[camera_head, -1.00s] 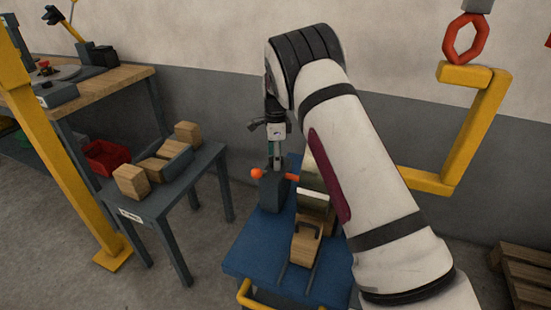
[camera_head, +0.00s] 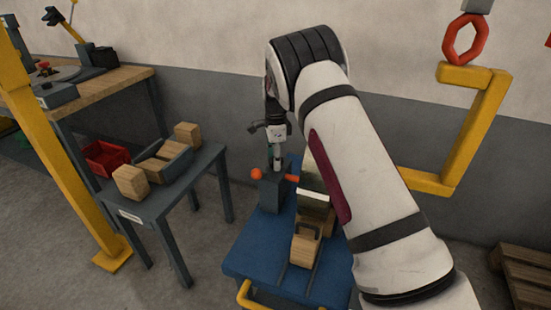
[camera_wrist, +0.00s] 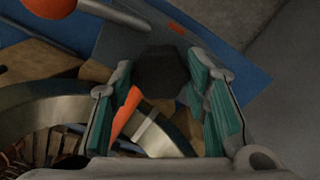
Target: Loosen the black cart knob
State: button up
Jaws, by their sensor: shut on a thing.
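The black cart knob (camera_wrist: 161,72) is a dark, many-sided knob between my gripper's two green-padded fingers in the wrist view. My gripper (camera_wrist: 165,92) is shut on it. In the head view my gripper (camera_head: 276,167) points down at the dark grey block (camera_head: 270,194) on the blue cart (camera_head: 250,257). The knob is too small and covered to make out there. An orange ball (camera_head: 257,174) and an orange piece (camera_head: 291,178) sit on either side of the gripper; the ball also shows in the wrist view (camera_wrist: 50,6).
A coil with a metal ring (camera_wrist: 75,110) lies close beside the fingers. Wooden chocks (camera_head: 306,245) stand on the cart. A grey side table (camera_head: 150,207) with wooden blocks and a yellow post (camera_head: 60,150) are at left. A yellow hook frame (camera_head: 470,135) is at right.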

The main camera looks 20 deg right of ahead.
jog(key=n, duration=0.3)
jog(key=shift+n, duration=0.4)
jog(key=n, duration=0.4)
jog(key=shift+n+b, duration=0.3)
jog(key=shift+b, duration=0.05)
jog(key=n, duration=0.4)
jog(key=shift+n, duration=0.3)
jog(key=n, duration=1.3)
jog(key=shift+d+n, duration=0.1)
jog(key=shift+n, duration=0.2)
jog(key=n, duration=0.8)
jog(key=shift+n, duration=0.3)
